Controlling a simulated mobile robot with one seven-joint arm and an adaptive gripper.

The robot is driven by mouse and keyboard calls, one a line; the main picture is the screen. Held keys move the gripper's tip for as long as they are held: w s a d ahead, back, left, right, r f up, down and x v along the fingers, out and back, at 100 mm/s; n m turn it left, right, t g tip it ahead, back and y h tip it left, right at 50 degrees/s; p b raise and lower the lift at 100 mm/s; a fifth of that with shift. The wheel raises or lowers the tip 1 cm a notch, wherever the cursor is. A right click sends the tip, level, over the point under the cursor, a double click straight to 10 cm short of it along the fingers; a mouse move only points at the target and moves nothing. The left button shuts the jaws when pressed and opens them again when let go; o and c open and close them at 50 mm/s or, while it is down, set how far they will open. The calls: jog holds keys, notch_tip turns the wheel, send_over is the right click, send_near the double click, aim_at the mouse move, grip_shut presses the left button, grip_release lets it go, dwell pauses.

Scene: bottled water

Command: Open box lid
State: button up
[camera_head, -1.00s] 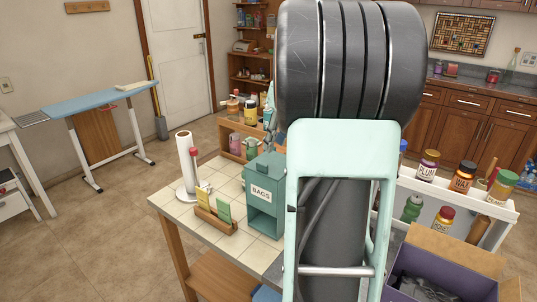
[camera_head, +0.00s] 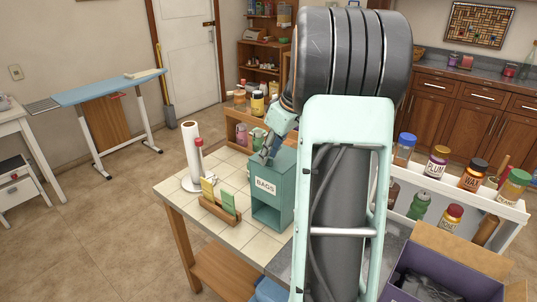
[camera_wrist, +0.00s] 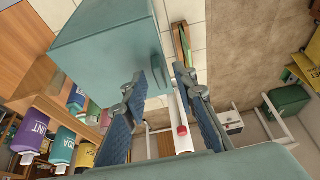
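A teal box (camera_head: 283,186) labelled BAGS stands on the tiled table, with an open compartment low in its front. Its top looks closed. My gripper (camera_head: 264,156) is at the top left edge of this box, partly hidden by my arm in the head view. In the wrist view my gripper (camera_wrist: 160,88) has its two blue fingers spread apart. The teal box (camera_wrist: 98,45) fills the upper left there, and a small tab on its edge (camera_wrist: 157,76) lies between the fingertips. I cannot tell whether a finger touches it.
A paper towel roll (camera_head: 191,155) and a small wooden holder with packets (camera_head: 219,208) stand left of the box. A white rack with jars (camera_head: 470,195) and an open purple carton (camera_head: 425,268) are at right. Bottles (camera_wrist: 62,148) show in the wrist view.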

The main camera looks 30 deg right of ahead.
jog(key=shift+w+f, duration=0.15)
jog(key=shift+f, duration=0.15)
jog(key=shift+c, duration=0.4)
grip_shut()
